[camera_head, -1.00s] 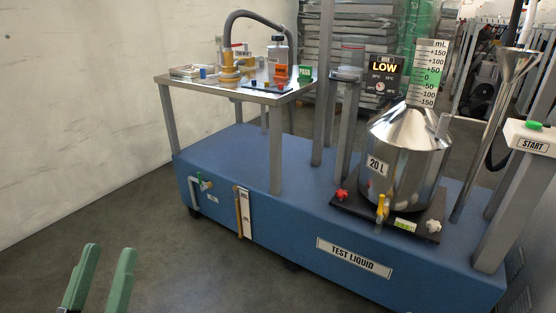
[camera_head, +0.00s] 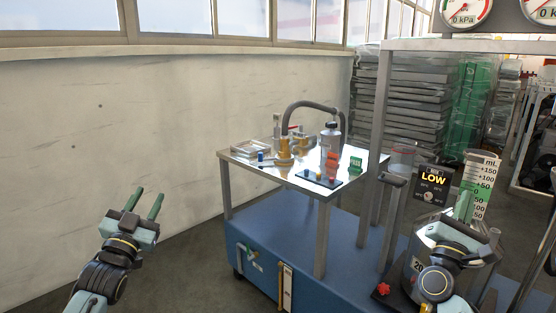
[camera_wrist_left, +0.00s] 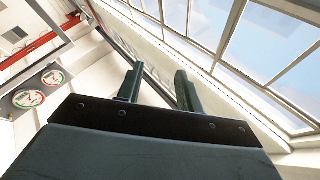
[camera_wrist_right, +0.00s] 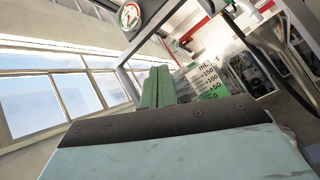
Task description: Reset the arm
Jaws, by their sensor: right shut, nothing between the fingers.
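My left arm stands raised in the head view at lower left, with its gripper (camera_head: 144,204) pointing up in free air. Its two green fingers are apart and empty, as the left wrist view (camera_wrist_left: 158,84) also shows. My right arm is raised at lower right of the head view, in front of the steel 20 L vessel (camera_head: 398,268), hiding most of it. The right gripper's fingers (camera_wrist_right: 157,86) are together and empty in the right wrist view, pointing up. Neither gripper touches any object.
A blue base (camera_head: 270,240) carries a steel-topped table (camera_head: 268,174) with a bottle (camera_head: 330,142), a hose and small parts. A LOW display (camera_head: 434,180) and a mL scale (camera_head: 480,180) stand close to my right arm. A pale wall (camera_head: 60,130) is at left; the air around my left gripper is clear.

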